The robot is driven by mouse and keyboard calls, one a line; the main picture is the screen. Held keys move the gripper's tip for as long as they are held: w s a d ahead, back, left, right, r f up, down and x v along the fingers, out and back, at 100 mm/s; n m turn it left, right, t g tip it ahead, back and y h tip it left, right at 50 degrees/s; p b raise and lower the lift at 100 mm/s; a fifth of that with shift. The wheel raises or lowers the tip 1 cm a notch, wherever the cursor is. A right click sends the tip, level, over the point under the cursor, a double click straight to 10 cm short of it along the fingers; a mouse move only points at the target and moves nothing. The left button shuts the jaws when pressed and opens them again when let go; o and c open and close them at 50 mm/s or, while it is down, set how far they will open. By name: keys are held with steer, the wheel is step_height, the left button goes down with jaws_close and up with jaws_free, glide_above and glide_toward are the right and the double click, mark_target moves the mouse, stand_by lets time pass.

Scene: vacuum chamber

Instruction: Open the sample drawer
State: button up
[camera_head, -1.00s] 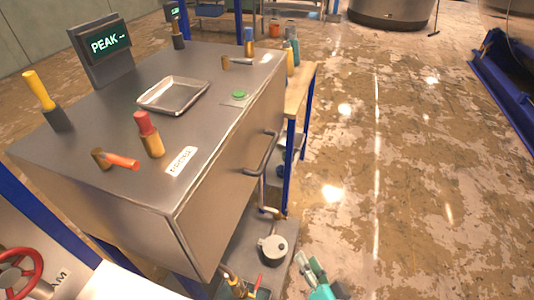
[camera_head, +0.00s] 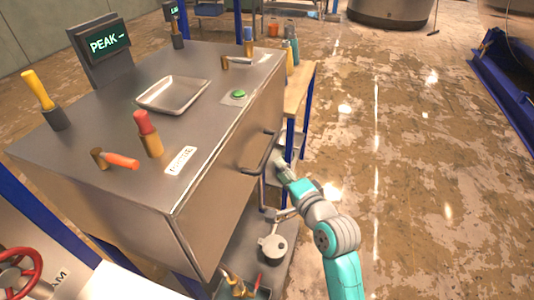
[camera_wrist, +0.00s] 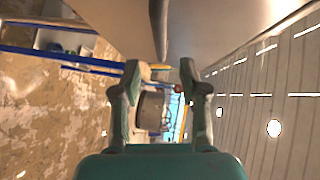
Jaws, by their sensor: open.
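The sample drawer's steel front (camera_head: 228,190) is the right-hand face of the grey metal cabinet in the head view, and it looks shut. A dark bar handle (camera_head: 259,154) stands out from it. My gripper (camera_head: 281,164) is just to the right of the handle, partly hard to make out. In the wrist view my gripper (camera_wrist: 160,70) is open, its two fingers apart with nothing held. The handle (camera_wrist: 158,28) runs down from the top of that view, its end between the fingertips in the picture. I cannot tell whether they touch it.
On the cabinet top (camera_head: 110,160) are a metal tray (camera_head: 173,94), a green button (camera_head: 239,93) and several handled tools. A PEAK display (camera_head: 108,42) stands at the back. A lidded pot (camera_head: 272,247) sits on a low shelf below.

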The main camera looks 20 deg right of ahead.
mark_target(267, 151)
steer(key=w, duration=0.3)
steer(key=w+a+f, duration=0.1)
steer(key=w, duration=0.5)
steer(key=shift+w+a+f, duration=0.2)
steer(key=shift+c, duration=0.2)
jaws_close()
